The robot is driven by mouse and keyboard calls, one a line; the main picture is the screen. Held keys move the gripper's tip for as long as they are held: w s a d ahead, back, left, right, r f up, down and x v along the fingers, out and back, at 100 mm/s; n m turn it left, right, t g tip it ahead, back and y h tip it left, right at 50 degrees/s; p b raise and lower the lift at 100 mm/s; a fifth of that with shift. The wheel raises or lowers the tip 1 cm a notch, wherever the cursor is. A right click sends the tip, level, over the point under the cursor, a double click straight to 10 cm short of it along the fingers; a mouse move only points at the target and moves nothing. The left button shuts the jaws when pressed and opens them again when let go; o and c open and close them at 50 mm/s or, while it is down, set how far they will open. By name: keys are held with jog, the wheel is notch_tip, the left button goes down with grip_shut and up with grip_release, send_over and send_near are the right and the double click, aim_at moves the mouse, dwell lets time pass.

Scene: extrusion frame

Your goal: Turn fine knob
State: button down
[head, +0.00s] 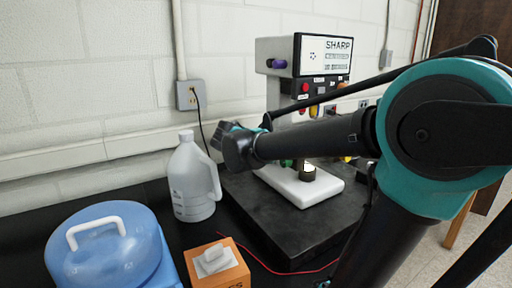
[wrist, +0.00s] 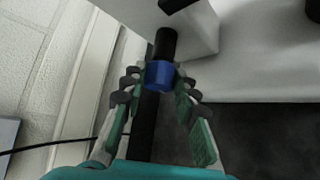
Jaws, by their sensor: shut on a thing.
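A blue knob (wrist: 159,75) on a black shaft juts from a white housing in the wrist view. My gripper (wrist: 157,80) has its two jointed fingers on either side of this knob and is shut on it. In the head view my gripper (head: 238,146) is at the left end of the arm, beside the white SHARP machine (head: 325,57); its fingertips and the held knob are not clearly visible there. A purple-blue knob (head: 279,63) shows on the machine's upper left side, above the arm. I cannot tell which knob is marked fine.
The machine stands on a black slab (head: 258,220). A white jug (head: 192,180) stands close to the gripper on the left. A blue lidded container (head: 85,265) and an orange tissue box (head: 203,278) are in front. A power cord (head: 200,118) hangs from the wall outlet.

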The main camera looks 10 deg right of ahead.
jog(key=c, duration=1.2)
grip_release()
jog(key=shift+s, duration=0.1)
jog(key=v, duration=1.2)
